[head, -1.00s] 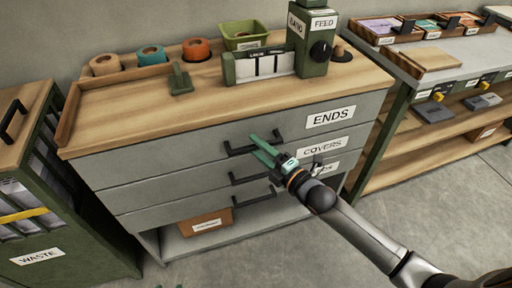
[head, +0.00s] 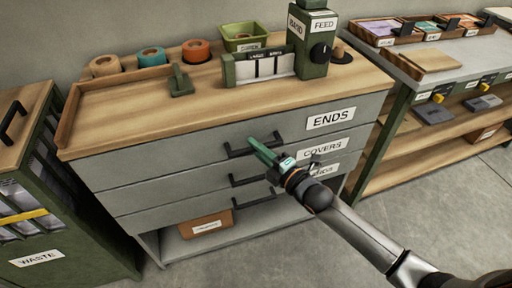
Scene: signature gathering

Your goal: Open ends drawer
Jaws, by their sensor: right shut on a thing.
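The ends drawer (head: 190,158) is the grey top drawer of the cabinet, with a white "ENDS" label (head: 330,119) at its right. It looks shut or very nearly so. Its dark bar handle (head: 240,152) is at the middle of its front. My right gripper (head: 262,150), with green fingers, comes from the lower right and is shut on this handle. The fingers hide part of the handle. My left gripper is not in view.
Below are the covers drawer (head: 150,185) and another drawer, partly hidden by my right arm. The wooden cabinet top (head: 130,110) holds tape rolls and a green feed device (head: 312,50). A waste bin (head: 60,240) stands left, a shelf unit (head: 420,150) right.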

